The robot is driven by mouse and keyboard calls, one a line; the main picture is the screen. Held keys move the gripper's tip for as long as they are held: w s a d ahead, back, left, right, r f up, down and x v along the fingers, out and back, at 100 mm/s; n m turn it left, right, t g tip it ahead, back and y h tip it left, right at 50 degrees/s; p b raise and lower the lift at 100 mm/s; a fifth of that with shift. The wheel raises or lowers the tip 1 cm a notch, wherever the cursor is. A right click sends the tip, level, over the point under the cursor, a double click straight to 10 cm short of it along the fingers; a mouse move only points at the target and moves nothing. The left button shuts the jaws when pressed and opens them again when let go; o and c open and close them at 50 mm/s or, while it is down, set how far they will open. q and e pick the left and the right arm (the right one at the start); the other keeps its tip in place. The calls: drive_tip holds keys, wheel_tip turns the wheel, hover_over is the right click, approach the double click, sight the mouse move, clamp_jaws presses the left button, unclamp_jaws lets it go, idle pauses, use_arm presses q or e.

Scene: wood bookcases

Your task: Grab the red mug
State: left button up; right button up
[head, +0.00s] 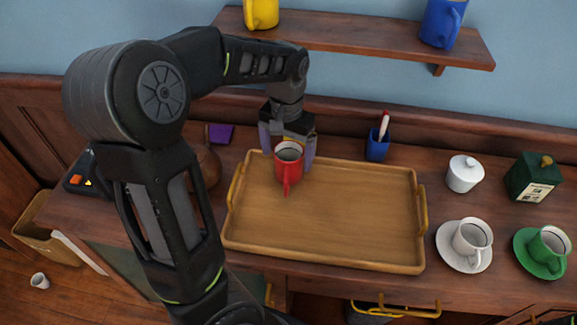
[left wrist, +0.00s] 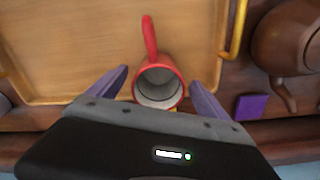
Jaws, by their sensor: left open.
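The red mug (head: 289,169) stands upright near the back left of a wooden tray (head: 340,256), its handle pointing to the front. My left gripper (head: 289,150) is open at the mug, with purple fingers on either side of it. In the left wrist view the mug (left wrist: 159,88) shows its open, pale inside between the two fingertips (left wrist: 162,84), with gaps to both. The mug looks empty. Its handle points away from the gripper. My right gripper does not show.
The tray is otherwise clear. A blue pen holder (head: 377,147) stands behind the tray. A shelf (head: 350,35) hangs above.

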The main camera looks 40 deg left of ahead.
use_arm(q)
drive_tip(key=shift+f, duration=2)
drive_tip(key=c, duration=1.8)
drive_tip(key=shift+o, duration=0.2)
drive_tip(key=shift+r, duration=0.15)
wheel_tip(320, 180, up, 10)
